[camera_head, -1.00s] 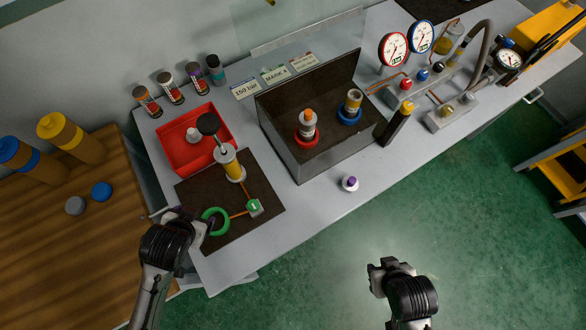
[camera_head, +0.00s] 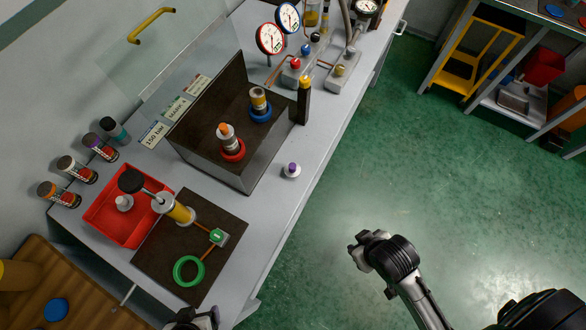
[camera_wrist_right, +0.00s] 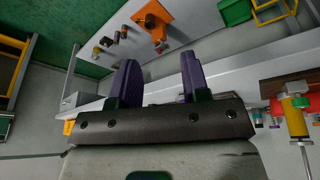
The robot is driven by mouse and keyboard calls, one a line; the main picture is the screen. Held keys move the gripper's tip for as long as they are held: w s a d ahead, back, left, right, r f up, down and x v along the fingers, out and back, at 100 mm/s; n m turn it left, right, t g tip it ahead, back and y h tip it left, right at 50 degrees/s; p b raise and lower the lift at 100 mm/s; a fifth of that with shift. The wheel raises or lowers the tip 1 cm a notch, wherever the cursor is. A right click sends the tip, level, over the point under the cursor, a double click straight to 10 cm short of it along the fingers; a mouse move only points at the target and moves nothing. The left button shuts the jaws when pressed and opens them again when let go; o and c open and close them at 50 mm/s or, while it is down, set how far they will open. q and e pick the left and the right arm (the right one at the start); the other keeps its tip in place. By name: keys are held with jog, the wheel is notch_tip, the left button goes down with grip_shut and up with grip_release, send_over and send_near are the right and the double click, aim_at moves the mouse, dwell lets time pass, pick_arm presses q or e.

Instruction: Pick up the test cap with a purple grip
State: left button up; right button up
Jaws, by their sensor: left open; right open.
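The test cap with a purple grip (camera_head: 292,170) is a small white cap with a purple top. It stands upright on the bench (camera_head: 312,160), near its front edge and beside the dark box. My right gripper (camera_head: 362,252) is open and empty, lower right of the cap in the head view and apart from it. Its two spread fingers also show in the right wrist view (camera_wrist_right: 160,80), with nothing between them. My left gripper (camera_head: 200,318) is open, at the bottom edge of the head view and partly cut off. I cannot make out the cap in the right wrist view.
A dark open box (camera_head: 240,180) holds a red-ringed part (camera_head: 229,143) and a blue-ringed part (camera_head: 259,104). A yellow pump (camera_head: 179,210) and a green ring (camera_head: 188,271) are on a dark mat. A red tray (camera_head: 105,222) is left. Green floor (camera_head: 420,170) lies open.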

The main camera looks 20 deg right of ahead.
jog(key=shift+o, duration=0.2)
jog(key=shift+a, duration=0.1)
jog(key=shift+o, duration=1)
